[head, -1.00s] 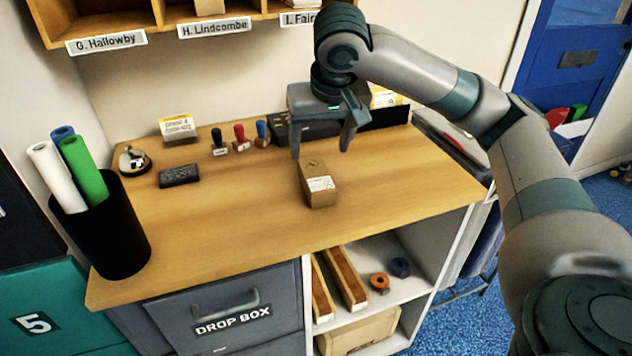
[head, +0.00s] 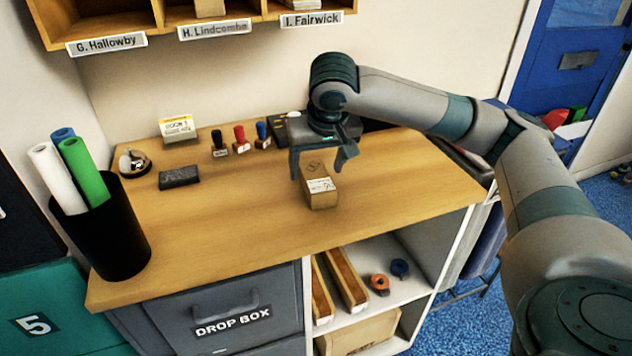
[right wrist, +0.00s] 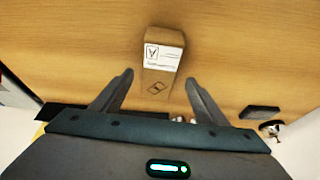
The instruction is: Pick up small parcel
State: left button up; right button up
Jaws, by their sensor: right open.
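The small parcel (head: 320,190) is a brown carton with a white label, lying on the wooden counter (head: 240,220). My right gripper (head: 322,176) is open and low over the counter, at the parcel's far end. In the right wrist view the parcel (right wrist: 163,60) lies ahead, its near end close to the gap between the open fingertips (right wrist: 158,75). Nothing is held. My left gripper is not in view.
Several stamps (head: 240,140), a black block (head: 179,177) and a bell (head: 134,163) stand toward the back left. A black bin (head: 105,235) with paper rolls stands at the left. Cubbies (head: 160,22) hang above. The counter's front is clear.

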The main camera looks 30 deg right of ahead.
aim_at(316, 174)
jog(key=x, duration=0.4)
jog(key=shift+s+d, duration=0.1)
jog(key=shift+d, duration=0.05)
jog(key=shift+f, duration=0.2)
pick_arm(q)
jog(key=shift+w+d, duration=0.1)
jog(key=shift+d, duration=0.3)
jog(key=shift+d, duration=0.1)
pick_arm(e)
jog(key=shift+c, duration=0.7)
jog(key=c, duration=1.1)
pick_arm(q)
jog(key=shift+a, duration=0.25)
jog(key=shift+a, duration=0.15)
